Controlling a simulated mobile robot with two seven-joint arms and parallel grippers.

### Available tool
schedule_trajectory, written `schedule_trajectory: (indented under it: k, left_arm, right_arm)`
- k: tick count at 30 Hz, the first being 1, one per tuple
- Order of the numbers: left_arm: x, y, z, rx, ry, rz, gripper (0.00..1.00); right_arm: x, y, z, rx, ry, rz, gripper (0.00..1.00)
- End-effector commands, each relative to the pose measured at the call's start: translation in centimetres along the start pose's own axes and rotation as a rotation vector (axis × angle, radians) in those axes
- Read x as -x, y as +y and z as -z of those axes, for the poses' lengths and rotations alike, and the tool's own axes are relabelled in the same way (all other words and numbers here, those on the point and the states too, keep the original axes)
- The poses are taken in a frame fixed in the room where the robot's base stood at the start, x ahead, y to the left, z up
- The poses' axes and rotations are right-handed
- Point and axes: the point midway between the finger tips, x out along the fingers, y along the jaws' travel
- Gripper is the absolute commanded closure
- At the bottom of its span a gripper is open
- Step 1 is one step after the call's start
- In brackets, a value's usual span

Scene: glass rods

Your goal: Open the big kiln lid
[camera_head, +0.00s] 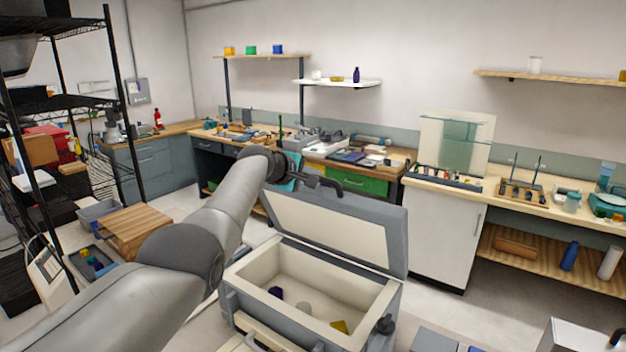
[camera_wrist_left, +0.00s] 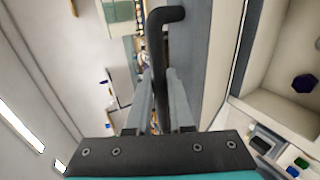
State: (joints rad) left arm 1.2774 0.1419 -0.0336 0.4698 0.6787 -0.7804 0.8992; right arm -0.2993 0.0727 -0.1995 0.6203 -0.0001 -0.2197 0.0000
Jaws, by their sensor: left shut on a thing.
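The big kiln (camera_head: 310,250) is a grey box with a cream lining, standing in the lower middle of the head view. Its lid (camera_head: 340,230) stands raised at the back, cream inner face showing, so the chamber is open. My left gripper (camera_head: 318,182) is at the lid's top edge. In the left wrist view its fingers (camera_wrist_left: 161,95) are shut on the black lid handle (camera_wrist_left: 166,18), which runs between them. Inside the chamber lie a dark blue piece (camera_head: 276,292), a pale piece and a yellow piece (camera_head: 340,326). My right gripper is not seen.
A white cabinet (camera_head: 441,235) stands behind the kiln to the right, under a counter with racks. A workbench with a green drawer (camera_head: 358,183) is behind the lid. A black shelf rack (camera_head: 115,90) and a wooden box (camera_head: 135,228) are at the left.

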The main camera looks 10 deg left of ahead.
Motion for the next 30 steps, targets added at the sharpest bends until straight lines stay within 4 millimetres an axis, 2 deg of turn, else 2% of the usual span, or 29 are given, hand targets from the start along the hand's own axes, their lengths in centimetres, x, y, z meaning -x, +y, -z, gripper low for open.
schedule_trajectory:
  k: [9,10,18,30]
  left_arm:
    - [-0.04,-0.08,0.02,0.002,0.001,0.001,1.0]
    - [-0.03,-0.09,0.02,0.002,0.001,0.001,0.79]
    - [-0.02,-0.09,0.05,0.001,0.001,0.001,0.51]
    - [0.16,-0.18,0.1,0.0,0.001,0.004,0.51]
  right_arm:
    - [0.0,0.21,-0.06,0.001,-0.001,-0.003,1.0]
    - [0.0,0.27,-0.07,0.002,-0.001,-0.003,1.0]
    - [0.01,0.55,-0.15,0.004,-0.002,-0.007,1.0]
    - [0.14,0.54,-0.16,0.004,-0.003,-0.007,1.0]
